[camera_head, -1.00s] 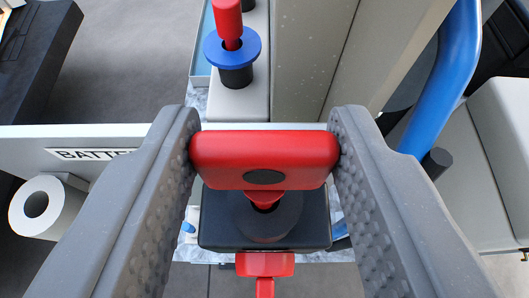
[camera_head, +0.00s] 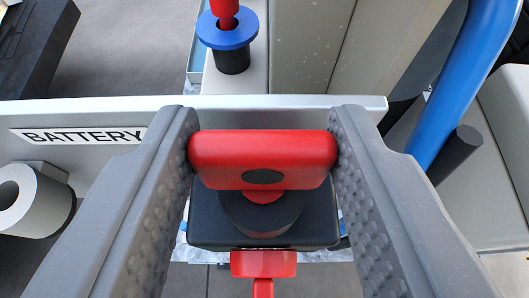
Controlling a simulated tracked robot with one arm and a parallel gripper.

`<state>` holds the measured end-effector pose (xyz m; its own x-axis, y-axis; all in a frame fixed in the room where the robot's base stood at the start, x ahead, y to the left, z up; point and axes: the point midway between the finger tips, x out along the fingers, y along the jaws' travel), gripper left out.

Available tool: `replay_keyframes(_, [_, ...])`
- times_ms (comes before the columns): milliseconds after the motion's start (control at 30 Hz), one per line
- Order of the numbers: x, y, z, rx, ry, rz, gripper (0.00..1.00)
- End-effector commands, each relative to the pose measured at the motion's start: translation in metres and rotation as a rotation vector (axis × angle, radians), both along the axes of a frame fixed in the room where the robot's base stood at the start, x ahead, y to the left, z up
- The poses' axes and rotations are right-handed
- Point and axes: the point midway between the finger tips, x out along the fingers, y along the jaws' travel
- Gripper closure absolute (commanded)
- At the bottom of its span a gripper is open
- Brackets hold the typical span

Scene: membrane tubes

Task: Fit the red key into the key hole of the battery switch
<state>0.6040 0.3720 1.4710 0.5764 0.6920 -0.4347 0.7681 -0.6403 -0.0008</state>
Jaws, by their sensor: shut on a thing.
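The red key (camera_head: 263,158) is between the two grey fingers of my gripper (camera_head: 263,160), which is shut on its wide red handle. The handle has a dark oval on its face. The battery switch (camera_head: 205,222) is a black box with a round dark boss (camera_head: 245,215) on it, directly below the key in the picture. The lower red part of the key meets the boss in the view. The key hole is hidden behind the key, so I cannot tell how deep the key sits.
A grey panel with a "BATTERY" label (camera_head: 84,136) runs across behind the switch. A red part (camera_head: 263,264) shows below the switch. A blue disc with a red handle (camera_head: 227,30) stands behind. A blue pipe (camera_head: 462,85) is at right, a white roll (camera_head: 25,200) at left.

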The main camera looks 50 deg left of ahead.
Motion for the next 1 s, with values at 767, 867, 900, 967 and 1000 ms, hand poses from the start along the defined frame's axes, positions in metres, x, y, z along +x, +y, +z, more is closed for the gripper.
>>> replay_keyframes(767, [-0.003,-0.004,-0.002,0.0,0.0,0.0,0.36])
replay_keyframes(867, [-0.007,-0.009,0.001,0.001,-0.001,0.0,0.36])
replay_keyframes(900, [-0.01,-0.012,0.002,0.0,0.0,0.0,0.36])
replay_keyframes(967, [-0.014,-0.017,0.005,0.0,0.0,0.0,0.36])
replay_keyframes(1000, [-0.017,-0.021,0.007,0.0,0.0,-0.001,0.36])
